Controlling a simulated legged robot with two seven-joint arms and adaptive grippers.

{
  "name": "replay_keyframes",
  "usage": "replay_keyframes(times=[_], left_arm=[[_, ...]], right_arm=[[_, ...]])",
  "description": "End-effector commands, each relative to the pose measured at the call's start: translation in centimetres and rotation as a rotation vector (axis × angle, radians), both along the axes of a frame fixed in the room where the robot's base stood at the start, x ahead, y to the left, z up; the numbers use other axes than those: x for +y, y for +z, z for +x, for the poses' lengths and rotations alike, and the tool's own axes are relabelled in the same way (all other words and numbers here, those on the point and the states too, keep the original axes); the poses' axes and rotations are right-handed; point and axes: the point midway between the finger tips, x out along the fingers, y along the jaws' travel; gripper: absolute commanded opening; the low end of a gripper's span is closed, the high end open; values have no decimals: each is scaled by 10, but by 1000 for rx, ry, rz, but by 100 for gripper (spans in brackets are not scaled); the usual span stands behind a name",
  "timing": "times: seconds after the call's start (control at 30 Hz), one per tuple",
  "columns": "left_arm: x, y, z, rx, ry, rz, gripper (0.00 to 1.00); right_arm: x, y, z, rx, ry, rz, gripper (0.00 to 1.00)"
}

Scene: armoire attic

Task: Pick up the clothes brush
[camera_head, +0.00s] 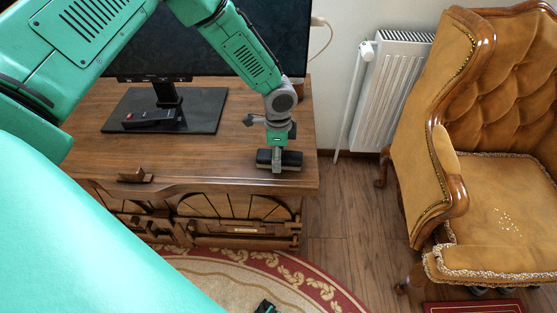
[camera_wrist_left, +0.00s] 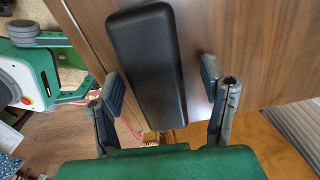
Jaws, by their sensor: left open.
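The clothes brush (camera_head: 291,159), a black block with rounded edges, lies near the right front corner of the wooden cabinet top. My left gripper (camera_head: 277,157) points down at it and hides part of it. In the left wrist view the brush (camera_wrist_left: 147,60) shows as a long black shape between the two fingers of my left gripper (camera_wrist_left: 161,82). The fingers are apart, one on each side, with a visible gap on the right. I cannot tell whether the left finger touches it.
The brush's cabinet (camera_head: 215,160) also holds a screen (camera_head: 200,45) on a dark stand base (camera_head: 205,110) with a black remote (camera_head: 150,118). A radiator (camera_head: 390,90) and a tan armchair (camera_head: 490,190) stand at right. A patterned rug (camera_head: 290,275) lies in front.

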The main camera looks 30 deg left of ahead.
Motion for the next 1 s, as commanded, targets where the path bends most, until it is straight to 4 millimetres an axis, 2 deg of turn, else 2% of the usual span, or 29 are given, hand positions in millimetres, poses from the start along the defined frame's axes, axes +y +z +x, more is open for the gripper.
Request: replay_keyframes(times=[0.27, 0.3, 0.37, 0.43, 0.47, 0.77, 0.87, 1.0], left_arm=[[0, -4, 0, -2, -1, -1, 66], [0, -4, 0, -1, -1, -2, 58], [0, -5, 0, -1, -1, -2, 37], [0, -5, 0, -1, -1, -2, 13], [0, -5, 0, -1, -1, -2, 9], [1, -3, 0, 0, -1, -1, 9], [1, 9, 1, -3, -3, -1, 9], [0, 38, 2, -5, -2, -2, 9]], right_arm=[[0, -1, 0, 0, -1, 0, 40], [0, -1, 0, 0, -1, 0, 40], [0, -1, 0, 0, -1, 0, 40], [0, -1, 0, 0, 0, 0, 40], [0, -1, 0, 0, 0, 0, 40], [0, 0, 0, 0, 0, 0, 40], [0, 3, 0, 0, 0, 0, 40], [0, 11, 0, 0, 0, 0, 40]])
